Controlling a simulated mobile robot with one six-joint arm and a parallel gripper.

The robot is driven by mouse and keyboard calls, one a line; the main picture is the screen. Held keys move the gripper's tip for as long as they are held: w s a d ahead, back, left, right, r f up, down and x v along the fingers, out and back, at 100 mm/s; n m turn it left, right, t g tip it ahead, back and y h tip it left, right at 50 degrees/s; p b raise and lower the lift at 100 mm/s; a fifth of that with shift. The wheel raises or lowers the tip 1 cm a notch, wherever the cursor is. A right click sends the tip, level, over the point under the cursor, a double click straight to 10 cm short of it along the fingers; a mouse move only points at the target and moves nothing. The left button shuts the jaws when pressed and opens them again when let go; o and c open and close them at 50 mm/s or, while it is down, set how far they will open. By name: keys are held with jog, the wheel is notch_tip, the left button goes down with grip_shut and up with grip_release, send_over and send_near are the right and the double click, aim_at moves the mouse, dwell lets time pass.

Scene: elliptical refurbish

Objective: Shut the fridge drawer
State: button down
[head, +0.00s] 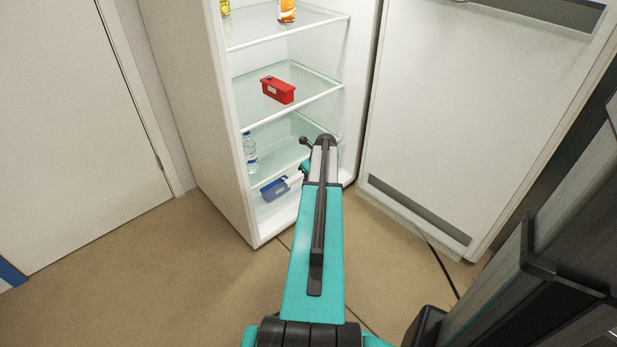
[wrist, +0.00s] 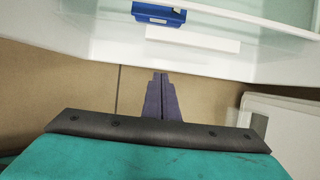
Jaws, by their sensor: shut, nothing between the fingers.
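The white fridge (head: 195,110) stands open, its door (head: 470,120) swung out to the right. At its bottom, a blue container (head: 275,189) lies beside a white panel (head: 294,181), which may be the drawer's front. My arm partly hides this area, and I cannot tell how far out the drawer is. In the wrist view, the blue container (wrist: 158,13) and the white panel (wrist: 192,39) show above my gripper (wrist: 160,76). My gripper is shut and empty, its tips near the fridge's lower front edge in the picture. No contact is clear.
A red container (head: 278,90) sits on a middle shelf and a water bottle (head: 250,152) on a lower one. Bare floor (head: 170,270) lies at the left. A dark cable (head: 440,262) runs on the floor near the open door.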

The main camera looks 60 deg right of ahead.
aim_at(298, 179)
jog(key=shift+w+d+f+b, duration=0.35)
jog(key=shift+w+f+b, duration=0.1)
jog(key=shift+w+f, duration=0.5)
jog(key=shift+w+d+f+b, duration=0.3)
jog(key=shift+w+f+b, duration=0.2)
jog(key=shift+w+f, duration=0.45)
jog(key=shift+w+d+f+b, duration=0.35)
jog(key=shift+w+f+b, duration=0.1)
jog(key=shift+w+f, duration=0.5)
jog(key=shift+w+r, duration=0.1)
jog(key=shift+r, duration=0.05)
